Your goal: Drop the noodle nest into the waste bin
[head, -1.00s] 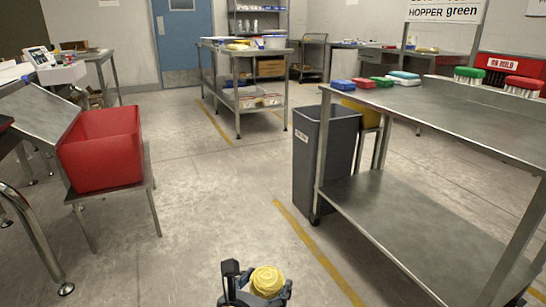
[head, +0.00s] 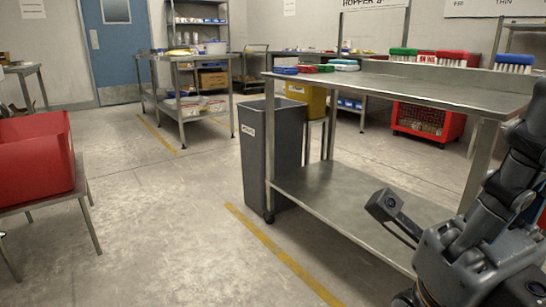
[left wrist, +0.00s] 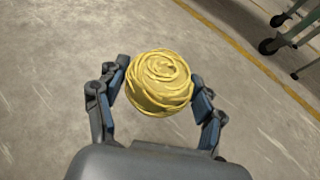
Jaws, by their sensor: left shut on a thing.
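The noodle nest (left wrist: 160,82) is a yellow coiled ball in the left wrist view. My left gripper (left wrist: 155,92) is shut on it, with a finger on each side, and holds it above the concrete floor. The left gripper and the nest do not show in the head view now. The waste bin, a tall grey bin (head: 271,155) with a small white label, stands on the floor at the left end of the steel table. Its inside is hidden. My right arm shows at the right edge of the head view, but its fingers do not show.
A red bin (head: 35,155) sits on a stand at left. A yellow floor line (head: 280,255) runs before the table. The floor between is clear.

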